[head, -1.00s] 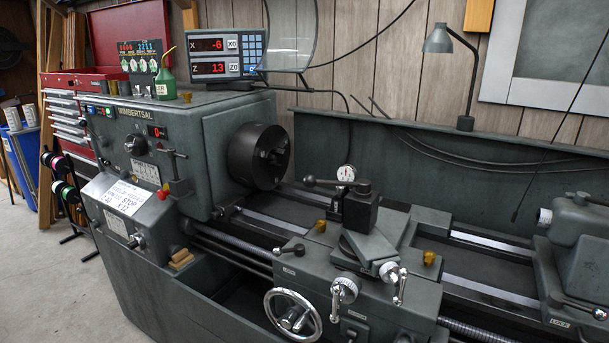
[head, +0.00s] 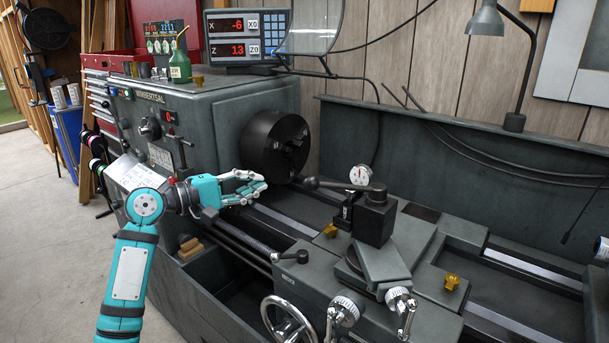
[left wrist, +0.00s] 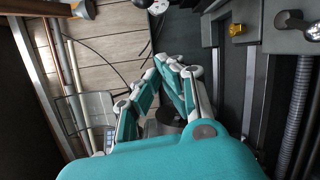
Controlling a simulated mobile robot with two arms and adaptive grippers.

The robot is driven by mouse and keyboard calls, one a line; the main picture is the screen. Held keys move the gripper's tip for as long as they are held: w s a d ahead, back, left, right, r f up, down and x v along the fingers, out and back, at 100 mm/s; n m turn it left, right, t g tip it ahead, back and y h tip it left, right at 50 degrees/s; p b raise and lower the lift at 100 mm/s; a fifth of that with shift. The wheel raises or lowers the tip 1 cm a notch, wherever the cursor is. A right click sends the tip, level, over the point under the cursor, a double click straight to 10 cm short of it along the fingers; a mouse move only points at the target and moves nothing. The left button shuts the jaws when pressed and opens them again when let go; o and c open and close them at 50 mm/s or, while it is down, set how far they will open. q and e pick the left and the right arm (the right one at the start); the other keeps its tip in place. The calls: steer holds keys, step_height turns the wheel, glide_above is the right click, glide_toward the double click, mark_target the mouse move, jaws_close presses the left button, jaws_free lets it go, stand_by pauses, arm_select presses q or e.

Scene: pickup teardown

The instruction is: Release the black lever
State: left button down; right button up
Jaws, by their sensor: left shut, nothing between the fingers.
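A black lever (head: 335,184) with a ball end sticks out to the left from the top of the square black tool post (head: 374,216) on the lathe carriage. A second, shorter dark lever (head: 290,256) sits on the carriage's left front corner. Which one is meant is not clear. My left gripper (head: 256,185) is shut and empty, in front of the chuck, to the left of the tool post lever and apart from it. In the left wrist view its teal and white fingers (left wrist: 172,72) lie together. My right gripper is not in view.
The chuck (head: 276,146) is close behind my left fingers. A dial gauge (head: 360,175) stands behind the tool post. Yellow pieces (head: 451,281) sit on the carriage, and a handwheel (head: 289,322) is in front. Open space lies above the bed rails.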

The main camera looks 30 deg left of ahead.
arm_select(q)
steer(key=w+d+p, duration=0.4)
steer(key=w+d, duration=0.2)
steer(key=shift+w+d+r+p, duration=0.15)
steer(key=shift+d+r+p, duration=0.1)
steer(key=shift+d+p, duration=0.15)
stand_by(0.5)
